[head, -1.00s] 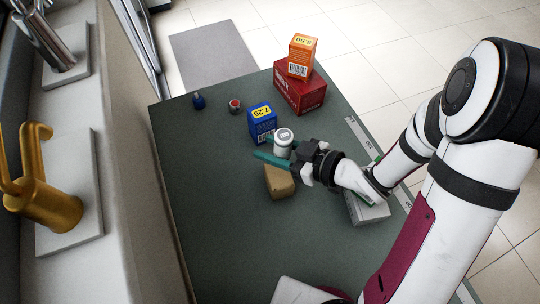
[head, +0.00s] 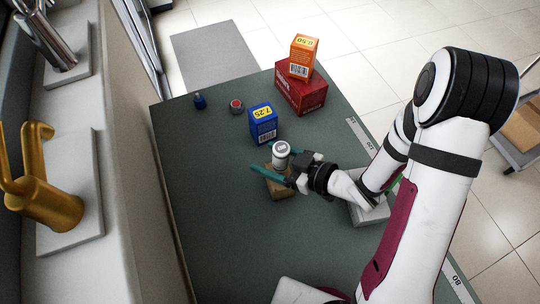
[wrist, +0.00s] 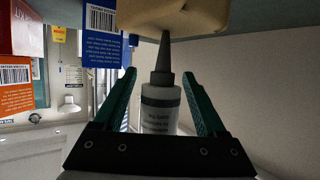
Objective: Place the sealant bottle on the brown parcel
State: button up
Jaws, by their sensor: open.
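The sealant bottle (head: 281,151) is white with a grey nozzle. It is upside down, its flat end up in the head view. In the wrist view, where the table is at the top, the bottle (wrist: 160,105) points its nozzle at the brown parcel (wrist: 190,14). The nozzle tip overlaps the parcel's edge; contact is not clear. The parcel (head: 278,190) lies on the table below the bottle, partly hidden by my gripper (head: 270,161). My gripper is open, its teal fingers either side of the bottle with visible gaps in the wrist view.
A blue box (head: 262,124) stands just behind the bottle. An orange box (head: 302,55) sits on a red box (head: 303,92) farther back. A blue item (head: 199,101) and a red-topped item (head: 236,106) stand at the back left. The table's left side (head: 205,200) is clear.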

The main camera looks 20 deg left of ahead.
jog(key=shift+d+r, duration=0.15)
jog(key=shift+r, duration=0.1)
jog(key=v, duration=1.1)
jog(key=shift+d, duration=0.3)
jog(key=shift+s+r, duration=0.1)
